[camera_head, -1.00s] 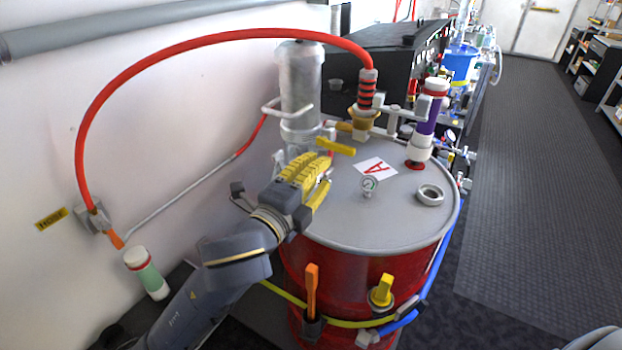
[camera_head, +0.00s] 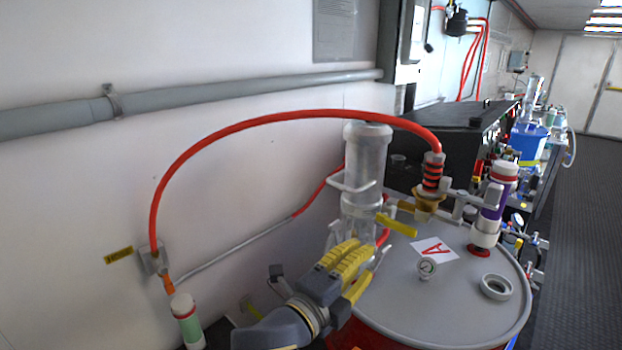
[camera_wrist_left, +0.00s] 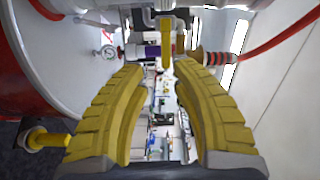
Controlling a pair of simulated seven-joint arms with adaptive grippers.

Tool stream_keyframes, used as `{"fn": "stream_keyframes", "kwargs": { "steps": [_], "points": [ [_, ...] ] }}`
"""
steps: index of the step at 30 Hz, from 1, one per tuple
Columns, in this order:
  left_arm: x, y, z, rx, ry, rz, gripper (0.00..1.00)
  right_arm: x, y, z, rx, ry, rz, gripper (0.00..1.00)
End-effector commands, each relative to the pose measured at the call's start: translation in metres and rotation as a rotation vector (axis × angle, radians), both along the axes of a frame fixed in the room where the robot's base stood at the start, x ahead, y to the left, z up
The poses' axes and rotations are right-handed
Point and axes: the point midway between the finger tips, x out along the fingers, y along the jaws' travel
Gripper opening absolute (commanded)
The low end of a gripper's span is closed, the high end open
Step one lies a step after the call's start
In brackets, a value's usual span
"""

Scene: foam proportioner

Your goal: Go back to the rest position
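My left gripper (camera_head: 368,264) has yellow ribbed fingers and is over the near left edge of the drum's lid, in front of the clear pump cylinder. In the left wrist view the fingers (camera_wrist_left: 158,72) stand apart with nothing between them, so it is open and empty. A yellow valve handle (camera_head: 396,224) is just beyond the fingertips; it also shows in the left wrist view (camera_wrist_left: 166,42), and the fingers appear apart from it. My right gripper is in neither view.
A red hose (camera_head: 270,119) arches from the wall to the pump. A green-and-white tube (camera_head: 187,320) stands at lower left. Floor is clear at right.

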Motion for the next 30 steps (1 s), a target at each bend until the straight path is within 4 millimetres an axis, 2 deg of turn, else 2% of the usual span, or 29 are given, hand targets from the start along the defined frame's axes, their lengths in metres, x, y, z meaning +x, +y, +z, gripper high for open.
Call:
{"fn": "stream_keyframes", "kwargs": {
  "steps": [5, 7, 14, 20, 24, 27, 30],
  "points": [
    [0.015, 0.045, -0.045, -0.08, 0.161, 0.141, 0.26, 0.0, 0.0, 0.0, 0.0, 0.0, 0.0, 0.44],
    [0.02, 0.069, -0.068, -0.113, 0.233, 0.216, 0.26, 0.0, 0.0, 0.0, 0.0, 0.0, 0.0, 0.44],
    [0.017, 0.152, -0.152, -0.202, 0.456, 0.471, 0.26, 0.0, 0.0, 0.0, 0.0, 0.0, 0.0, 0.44],
    [-0.013, 0.231, -0.228, -0.249, 0.628, 0.713, 0.26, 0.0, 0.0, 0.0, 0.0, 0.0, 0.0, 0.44],
    [-0.05, 0.289, -0.277, -0.26, 0.729, 0.893, 0.26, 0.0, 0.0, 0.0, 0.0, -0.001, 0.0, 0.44],
    [-0.081, 0.327, -0.306, -0.259, 0.788, 1.015, 0.26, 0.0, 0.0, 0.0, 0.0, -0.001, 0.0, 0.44],
    [-0.109, 0.357, -0.326, -0.254, 0.826, 1.113, 0.26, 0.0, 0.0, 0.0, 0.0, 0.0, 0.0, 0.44]
  ]
}}
